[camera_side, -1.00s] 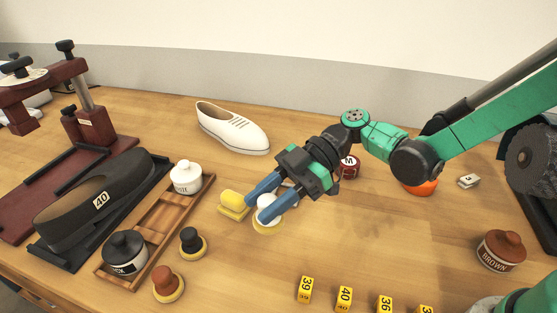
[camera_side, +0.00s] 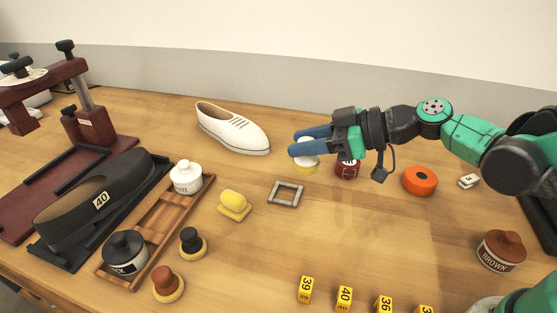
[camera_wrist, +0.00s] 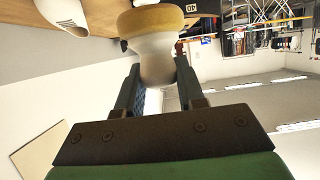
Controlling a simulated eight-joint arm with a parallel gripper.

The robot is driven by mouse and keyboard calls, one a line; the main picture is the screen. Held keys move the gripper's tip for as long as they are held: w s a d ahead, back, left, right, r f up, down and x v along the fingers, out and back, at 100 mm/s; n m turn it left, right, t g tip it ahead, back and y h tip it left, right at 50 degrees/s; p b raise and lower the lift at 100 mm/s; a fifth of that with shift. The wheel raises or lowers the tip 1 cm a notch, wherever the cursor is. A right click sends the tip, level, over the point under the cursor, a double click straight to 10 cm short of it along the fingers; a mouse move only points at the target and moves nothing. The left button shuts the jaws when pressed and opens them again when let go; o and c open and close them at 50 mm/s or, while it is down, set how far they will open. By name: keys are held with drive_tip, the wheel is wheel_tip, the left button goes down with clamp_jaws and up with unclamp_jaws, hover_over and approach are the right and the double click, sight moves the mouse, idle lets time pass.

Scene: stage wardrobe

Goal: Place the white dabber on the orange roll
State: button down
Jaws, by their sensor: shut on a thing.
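My gripper (camera_side: 298,143) is shut on the white dabber (camera_side: 306,163) and holds it above the table. In the wrist view the dabber (camera_wrist: 155,45) sits between the two fingers, its white knob gripped and its yellowish pad pointing away. The orange roll (camera_side: 420,180) lies flat on the table to the right of my gripper, with a dark hole at its centre. Its top is bare. The dabber is well to the left of the roll.
A white shoe (camera_side: 232,128) is behind.

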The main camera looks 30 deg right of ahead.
drive_tip(key=d+m+t+h, duration=0.2)
drive_tip(key=d+m+h, duration=1.3)
drive_tip(key=d+h, duration=0.25)
wheel_tip(320, 180, up, 9)
drive_tip(key=m+g+h, duration=0.6)
drive_tip(key=m+g, duration=0.5)
drive_tip(key=m, duration=0.1)
hover_over(421, 176)
wheel_tip(421, 176, down, 20)
drive_tip(key=shift+d+r, duration=0.1)
drive_tip(key=shift+r, duration=0.15)
drive_tip(key=c, duration=0.5)
unclamp_jaws()
drive_tip(key=shift+c, duration=0.2)
